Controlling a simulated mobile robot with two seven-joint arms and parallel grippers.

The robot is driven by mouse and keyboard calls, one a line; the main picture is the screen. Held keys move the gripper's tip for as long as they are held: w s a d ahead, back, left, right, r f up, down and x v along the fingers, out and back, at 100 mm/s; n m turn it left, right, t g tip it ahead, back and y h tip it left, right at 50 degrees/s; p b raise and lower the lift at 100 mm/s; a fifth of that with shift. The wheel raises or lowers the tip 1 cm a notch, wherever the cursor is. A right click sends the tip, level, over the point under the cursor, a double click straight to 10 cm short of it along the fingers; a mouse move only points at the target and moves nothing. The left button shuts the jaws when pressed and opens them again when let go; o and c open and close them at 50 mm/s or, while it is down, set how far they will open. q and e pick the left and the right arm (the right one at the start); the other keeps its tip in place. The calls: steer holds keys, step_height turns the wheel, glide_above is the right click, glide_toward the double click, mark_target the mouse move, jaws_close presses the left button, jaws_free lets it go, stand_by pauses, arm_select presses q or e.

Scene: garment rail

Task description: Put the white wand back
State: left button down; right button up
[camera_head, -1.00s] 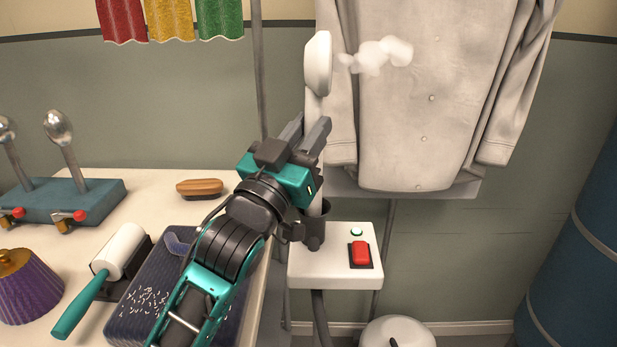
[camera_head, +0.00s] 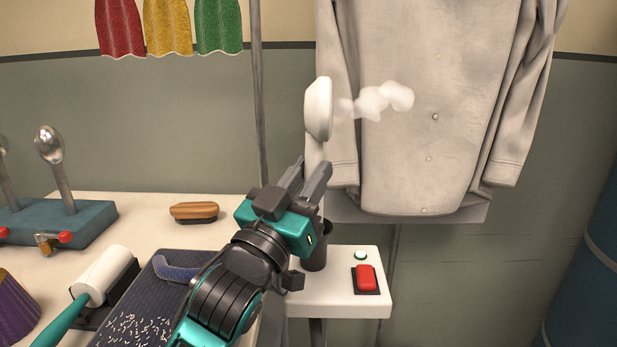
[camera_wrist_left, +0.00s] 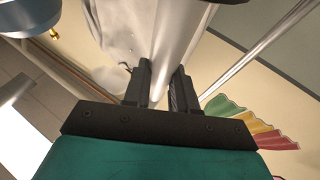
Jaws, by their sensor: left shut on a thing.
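The white wand (camera_head: 318,110) stands nearly upright, its round head facing the hanging shirt with white steam puffs (camera_head: 382,99) beside it. My left gripper (camera_head: 315,172) is shut on the wand's handle just below the head. In the left wrist view the pale handle (camera_wrist_left: 178,65) runs between the two dark fingers (camera_wrist_left: 163,88). Below the gripper is a dark cup-shaped holder (camera_head: 314,256) at the left of a white stand (camera_head: 335,300). The gripper hides the wand's lower part, so I cannot tell whether its end sits inside the holder. My right gripper is not in view.
The stand carries a red switch (camera_head: 367,278) and a small green light (camera_head: 360,255). A grey-white shirt (camera_head: 430,120) hangs behind.

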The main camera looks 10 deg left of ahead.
arm_select(q)
steer(key=c, duration=0.9)
jaws_free()
steer(key=shift+f, duration=0.1)
steer(key=shift+r, duration=0.2)
steer(key=b+v, duration=0.1)
steer(key=v, duration=1.1)
steer(key=shift+s, duration=0.1)
